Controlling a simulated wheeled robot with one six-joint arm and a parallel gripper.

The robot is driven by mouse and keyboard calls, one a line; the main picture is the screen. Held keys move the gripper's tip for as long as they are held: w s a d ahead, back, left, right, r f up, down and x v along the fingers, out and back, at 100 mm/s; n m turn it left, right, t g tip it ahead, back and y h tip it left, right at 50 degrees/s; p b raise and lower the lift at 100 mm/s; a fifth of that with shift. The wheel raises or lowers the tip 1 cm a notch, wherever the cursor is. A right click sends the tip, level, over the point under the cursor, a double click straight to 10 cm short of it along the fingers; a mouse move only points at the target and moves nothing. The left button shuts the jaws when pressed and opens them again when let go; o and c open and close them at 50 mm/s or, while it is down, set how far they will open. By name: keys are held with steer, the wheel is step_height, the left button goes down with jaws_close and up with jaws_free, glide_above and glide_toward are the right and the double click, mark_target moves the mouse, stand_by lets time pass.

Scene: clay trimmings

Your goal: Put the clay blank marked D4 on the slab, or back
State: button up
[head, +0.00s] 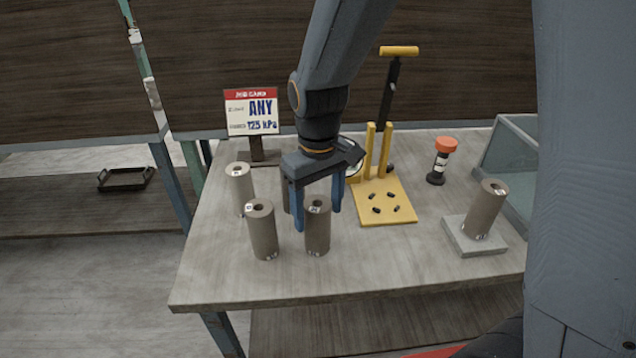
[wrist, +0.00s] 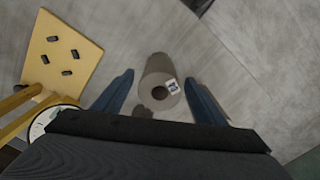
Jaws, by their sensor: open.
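My gripper (head: 318,219) is open, pointing down at a grey-brown clay cylinder (head: 317,238) with a hole in its top and a small label. In the wrist view this cylinder (wrist: 156,65) stands between the two spread fingers; I cannot tell whether they touch it. Its label is too small to read. Similar upright cylinders stand to its left, one nearer (head: 263,235) and one farther back (head: 240,190). Another (head: 286,197) is partly hidden behind my gripper. A square grey slab (head: 460,241) at the right bears one upright cylinder (head: 485,210). I cannot tell which is D4.
A yellow press stand (head: 400,208) with posts and a lever is right of my gripper, its round dial (wrist: 45,122) close by in the wrist view.

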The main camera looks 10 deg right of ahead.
step_height(320, 180, up, 10)
steer(key=shift+f+b, duration=0.25)
steer(key=shift+b, duration=0.45)
